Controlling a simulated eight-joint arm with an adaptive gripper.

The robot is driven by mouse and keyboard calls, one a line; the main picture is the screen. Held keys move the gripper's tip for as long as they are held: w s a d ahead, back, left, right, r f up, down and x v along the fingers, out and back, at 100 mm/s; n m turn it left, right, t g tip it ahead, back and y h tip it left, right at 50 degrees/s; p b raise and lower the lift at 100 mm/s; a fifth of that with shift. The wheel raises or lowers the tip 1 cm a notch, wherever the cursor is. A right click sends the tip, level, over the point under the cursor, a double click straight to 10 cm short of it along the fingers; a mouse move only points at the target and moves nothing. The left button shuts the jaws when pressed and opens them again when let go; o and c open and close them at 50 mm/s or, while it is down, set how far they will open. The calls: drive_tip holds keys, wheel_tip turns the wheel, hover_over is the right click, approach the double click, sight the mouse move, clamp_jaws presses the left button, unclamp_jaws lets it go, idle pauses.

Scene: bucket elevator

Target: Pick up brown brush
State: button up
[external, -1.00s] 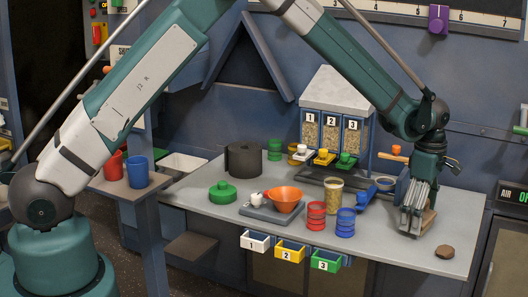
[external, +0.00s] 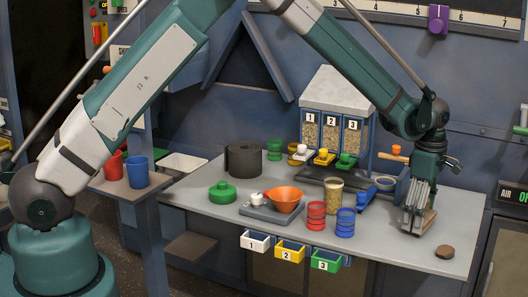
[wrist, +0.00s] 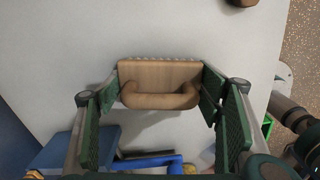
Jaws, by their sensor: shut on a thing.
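The brown brush (wrist: 160,78) lies at the top centre of the wrist view, a wooden block with a rounded loop handle and small bristle tips along its far edge. My gripper (wrist: 160,92) has its green-padded fingers on both sides of the brush, against its ends, and is shut on it. In the external view my gripper (external: 418,213) points down at the right part of the grey table. A brown side of the brush (external: 431,217) shows between and beside the fingers, at or very near the tabletop; I cannot tell if there is a gap.
A brown round piece (external: 445,252) lies near the table's front right edge. A blue scoop (external: 366,199), blue rings (external: 346,221), red rings (external: 316,215) and a filled jar (external: 333,197) stand to the left. The dispenser (external: 335,115) is behind. The table is clear around the brown piece.

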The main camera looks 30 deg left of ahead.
wheel_tip(320, 180, up, 10)
drive_tip(key=shift+f+p, duration=0.1)
drive_tip(key=shift+p, duration=0.55)
